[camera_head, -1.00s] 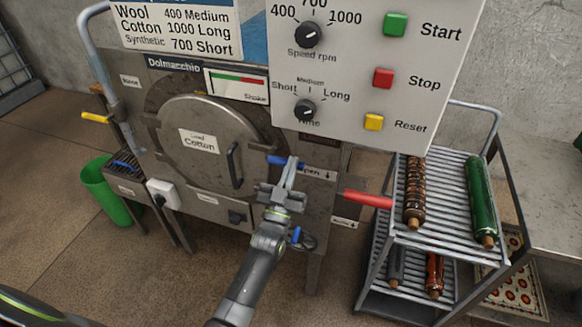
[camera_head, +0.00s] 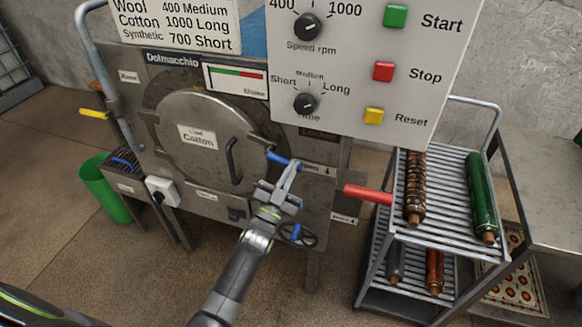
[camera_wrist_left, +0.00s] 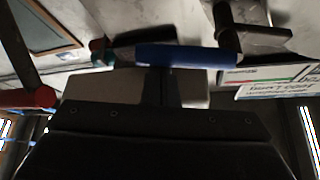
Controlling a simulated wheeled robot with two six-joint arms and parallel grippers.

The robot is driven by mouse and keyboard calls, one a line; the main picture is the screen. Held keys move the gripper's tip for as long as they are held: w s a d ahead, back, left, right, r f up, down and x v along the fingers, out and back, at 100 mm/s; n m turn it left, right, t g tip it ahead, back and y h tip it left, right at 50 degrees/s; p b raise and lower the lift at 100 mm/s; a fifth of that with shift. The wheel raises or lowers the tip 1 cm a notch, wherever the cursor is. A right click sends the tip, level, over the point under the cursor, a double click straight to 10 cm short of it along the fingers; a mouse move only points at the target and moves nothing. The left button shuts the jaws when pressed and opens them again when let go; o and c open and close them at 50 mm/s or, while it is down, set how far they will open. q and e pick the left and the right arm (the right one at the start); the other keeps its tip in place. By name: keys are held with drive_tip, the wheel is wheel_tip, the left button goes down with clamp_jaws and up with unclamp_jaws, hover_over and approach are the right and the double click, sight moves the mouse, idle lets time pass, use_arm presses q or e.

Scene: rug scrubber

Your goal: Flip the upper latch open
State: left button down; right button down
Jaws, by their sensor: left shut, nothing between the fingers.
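The upper latch has a blue handle (camera_head: 278,157) at the right edge of the round steel door (camera_head: 205,155) marked Cotton. The door looks shut. My left gripper (camera_head: 292,168) is shut and empty, its fingertips at the right end of the blue handle. In the left wrist view the blue handle (camera_wrist_left: 185,55) lies across just beyond the fingers (camera_wrist_left: 172,88); I cannot tell whether they touch it. The fingertips hide part of the latch. A lower blue handle (camera_head: 295,232) sits by a dark handwheel (camera_head: 305,236). My right gripper is not in view.
A grey control panel (camera_head: 350,90) overhangs above the gripper. A red lever (camera_head: 368,194) sticks out to the right. A trolley (camera_head: 450,180) with rolled rugs stands at right. A green bin (camera_head: 108,188) stands at left. The floor in front is clear.

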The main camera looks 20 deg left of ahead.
use_arm(q)
drive_tip(key=a+f+m+g+h+p, duration=0.2)
drive_tip(key=a+f+m+g+p, duration=0.1)
drive_tip(key=m, duration=0.6)
drive_tip(key=a+f+m+g+h+p, duration=0.2)
drive_tip(key=m+g, duration=0.3)
drive_tip(key=m, duration=0.3)
drive_tip(key=shift+a+f+m+p, duration=0.4)
drive_tip(key=shift+a+f+p, duration=0.1)
drive_tip(key=shift+a, duration=0.05)
drive_tip(key=shift+w, duration=0.1)
drive_tip(key=shift+d, duration=0.1)
